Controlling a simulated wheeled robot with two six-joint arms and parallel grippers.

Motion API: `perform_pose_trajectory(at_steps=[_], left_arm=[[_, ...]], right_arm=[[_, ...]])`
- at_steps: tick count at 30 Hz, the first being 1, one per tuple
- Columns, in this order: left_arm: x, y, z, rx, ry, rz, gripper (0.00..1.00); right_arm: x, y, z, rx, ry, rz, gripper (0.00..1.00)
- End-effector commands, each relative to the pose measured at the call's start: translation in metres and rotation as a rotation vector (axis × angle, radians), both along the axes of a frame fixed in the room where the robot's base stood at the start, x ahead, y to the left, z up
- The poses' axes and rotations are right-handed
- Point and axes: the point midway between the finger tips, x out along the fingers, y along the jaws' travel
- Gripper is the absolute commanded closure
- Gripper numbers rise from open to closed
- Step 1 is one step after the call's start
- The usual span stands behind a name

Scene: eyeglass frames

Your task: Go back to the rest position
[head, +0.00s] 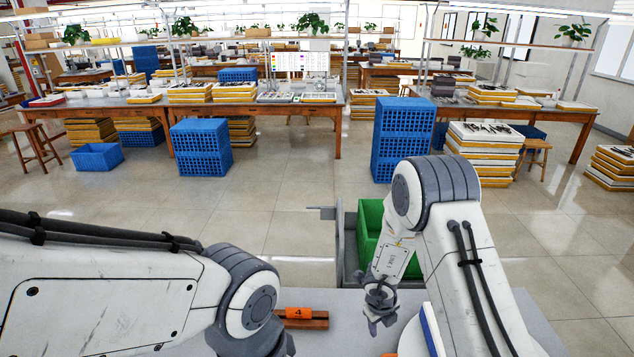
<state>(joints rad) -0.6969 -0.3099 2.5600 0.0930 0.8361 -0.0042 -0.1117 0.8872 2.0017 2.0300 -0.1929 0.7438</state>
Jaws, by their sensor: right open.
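My right gripper (382,321) hangs down over the grey worktop at the lower middle of the head view. Its jaws are open, and I see nothing between them. My left arm comes in from the left and bends down at the bottom edge; its gripper is out of view. No eyeglass frame can be made out on the near worktop (345,302), much of which is hidden by my arms.
A brown block with an orange label "4" (299,313) lies between my arms. A green crate (370,222) stands behind my right gripper. A blue-and-white item (431,330) is beside my right arm. Blue crates (403,135) and tray stacks (485,152) stand beyond open floor.

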Motion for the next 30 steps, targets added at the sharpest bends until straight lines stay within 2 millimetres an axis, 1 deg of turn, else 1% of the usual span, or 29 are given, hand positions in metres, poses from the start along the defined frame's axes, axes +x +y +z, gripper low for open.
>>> perform_pose_trajectory(at_steps=[1, 3, 5, 6, 8, 10, 13, 15, 18, 21, 30], left_arm=[[0.0, 0.0, 0.0, 0.0, 0.0, 0.0, 0.5], [0.0, 0.0, 0.0, 0.0, 0.0, 0.0, 0.5], [0.0, 0.0, 0.0, 0.0, 0.0, 0.0, 0.5], [0.0, 0.0, 0.0, 0.0, 0.0, 0.0, 0.5], [0.0, 0.0, 0.0, 0.0, 0.0, 0.0, 0.5], [0.0, 0.0, 0.0, 0.0, 0.0, 0.0, 0.5], [0.0, 0.0, 0.0, 0.0, 0.0, 0.0, 0.5], [0.0, 0.0, 0.0, 0.0, 0.0, 0.0, 0.5], [0.0, 0.0, 0.0, 0.0, 0.0, 0.0, 0.5], [0.0, 0.0, 0.0, 0.0, 0.0, 0.0, 0.5], [0.0, 0.0, 0.0, 0.0, 0.0, 0.0, 0.5]], right_arm=[[0.008, 0.002, 0.023, -0.008, -0.034, 0.159, 0.51], [0.013, 0.007, 0.049, -0.026, -0.067, 0.394, 0.51], [0.013, 0.012, 0.07, -0.048, -0.09, 0.594, 0.51], [0.01, 0.016, 0.083, -0.066, -0.102, 0.727, 0.51], [0.004, 0.021, 0.102, -0.096, -0.115, 0.928, 0.51], [-0.007, 0.026, 0.122, -0.137, -0.122, 1.158, 0.51], [-0.03, 0.03, 0.147, -0.205, -0.113, 1.484, 0.51], [-0.049, 0.029, 0.16, -0.255, -0.092, 1.699, 0.51], [-0.074, 0.025, 0.173, -0.317, -0.05, 1.949, 0.51], [-0.095, 0.019, 0.181, -0.371, -0.003, 2.144, 0.51], [-0.143, -0.006, 0.198, -0.496, 0.172, 2.582, 0.51]])
